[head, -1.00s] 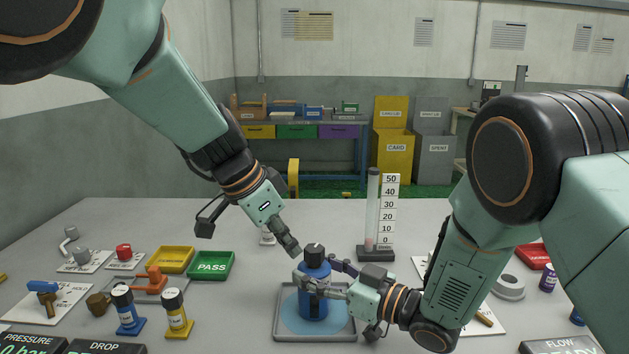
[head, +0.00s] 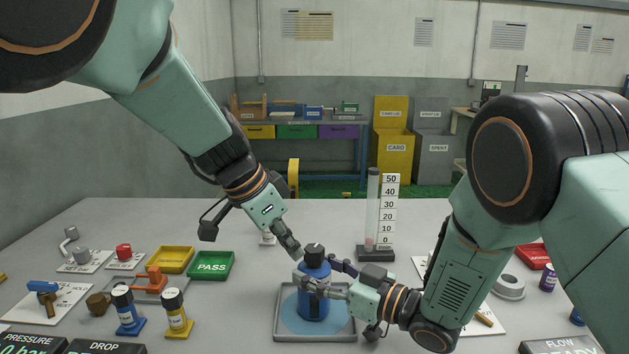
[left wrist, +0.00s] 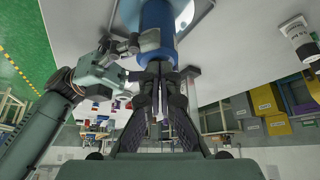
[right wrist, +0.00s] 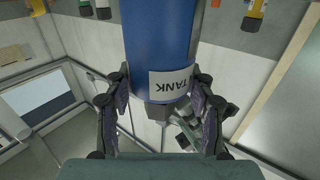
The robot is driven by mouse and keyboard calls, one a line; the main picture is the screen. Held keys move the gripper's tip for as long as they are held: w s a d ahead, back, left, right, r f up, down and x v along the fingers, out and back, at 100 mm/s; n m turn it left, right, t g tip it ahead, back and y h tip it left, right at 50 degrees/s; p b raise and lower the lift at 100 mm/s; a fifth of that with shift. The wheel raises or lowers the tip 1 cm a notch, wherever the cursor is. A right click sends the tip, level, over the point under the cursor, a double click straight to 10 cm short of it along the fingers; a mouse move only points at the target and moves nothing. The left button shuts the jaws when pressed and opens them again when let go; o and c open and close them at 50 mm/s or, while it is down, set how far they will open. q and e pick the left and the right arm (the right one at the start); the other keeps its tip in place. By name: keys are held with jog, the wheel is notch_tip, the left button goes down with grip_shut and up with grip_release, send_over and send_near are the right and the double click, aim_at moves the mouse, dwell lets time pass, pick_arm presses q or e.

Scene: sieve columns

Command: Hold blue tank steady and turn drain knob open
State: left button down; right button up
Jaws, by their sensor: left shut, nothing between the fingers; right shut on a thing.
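The blue tank (head: 314,287) with a black cap stands upright in the tray (head: 345,338) at the front middle. My right gripper (head: 322,290) is shut around the tank's body from the right. The right wrist view shows its fingers on both sides of the tank (right wrist: 160,40), beside a white "TANK" label. My left gripper (head: 296,252) is shut and empty, its tips close to the upper left of the tank. In the left wrist view the closed fingers (left wrist: 160,75) point at the tank (left wrist: 157,30). I cannot make out the drain knob; the fingers may hide it.
A clear graduated column (head: 373,215) with a number scale stands behind the tank. A green PASS tray (head: 212,265), a yellow tray (head: 171,260), and blue (head: 127,312) and yellow (head: 176,314) bottles are at left. A grey ring (head: 508,287) lies at right. The table behind the tank is mostly clear.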

pick_arm(q)
jog(key=shift+w+d, duration=0.15)
jog(key=shift+d, duration=0.3)
dwell(0.4)
jog(key=shift+s+d+r, duration=0.1)
jog(key=shift+s+d, duration=0.1)
jog(key=shift+s, duration=0.1)
jog(key=shift+a, duration=0.15)
dwell(0.6)
jog(key=shift+s+a+r, duration=0.1)
jog(key=shift+s+a, duration=0.1)
notch_tip(320, 180, up, 6)
jog(key=shift+a+f, duration=0.1)
jog(key=shift+f, duration=0.05)
dwell(0.4)
notch_tip(320, 180, down, 6)
jog(key=shift+w+a, duration=0.25)
jog(key=shift+a, duration=0.1)
dwell(0.6)
